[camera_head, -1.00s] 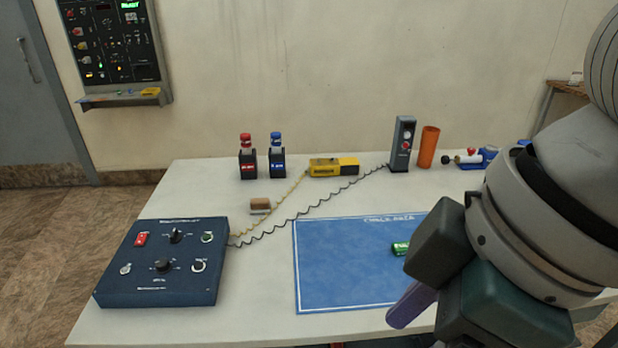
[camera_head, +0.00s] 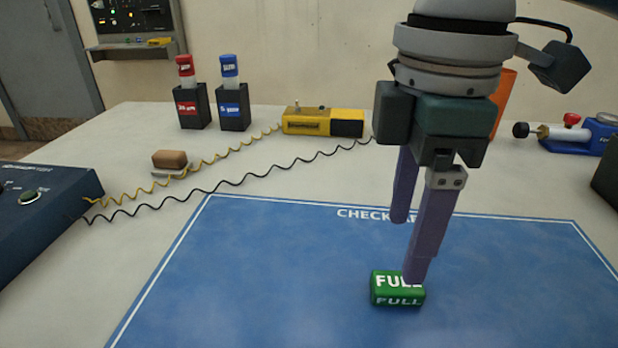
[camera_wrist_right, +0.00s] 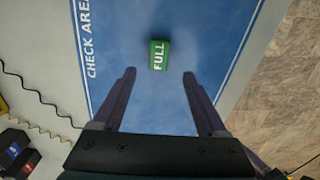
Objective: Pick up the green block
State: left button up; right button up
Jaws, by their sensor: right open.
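The green block (camera_head: 396,290), marked FULL, lies on the blue check area mat (camera_head: 270,262). My right gripper (camera_head: 408,250) is above the mat with its purple fingers pointing down. One finger overlaps the block's upper right corner in the head view. In the right wrist view the green block (camera_wrist_right: 159,55) lies ahead of the open fingers, near the middle of the gap between them (camera_wrist_right: 158,75). The gripper is empty, and I see no contact with the block. My left gripper is not in view.
A blue control box (camera_head: 40,215) sits at the left, with coiled cords running to a yellow device (camera_head: 305,121). An orange cup (camera_head: 505,90) is partly hidden by my arm. The mat around the green block is clear.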

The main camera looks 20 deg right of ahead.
aim_at(392, 282)
jog(key=shift+f, duration=0.85)
notch_tip(392, 282, down, 6)
jog(key=shift+w+r+b, duration=0.1)
jog(key=shift+r+b, duration=0.15)
jog(key=shift+b, duration=0.9)
jog(key=shift+r, duration=0.1)
jog(key=c, duration=0.3)
grip_shut()
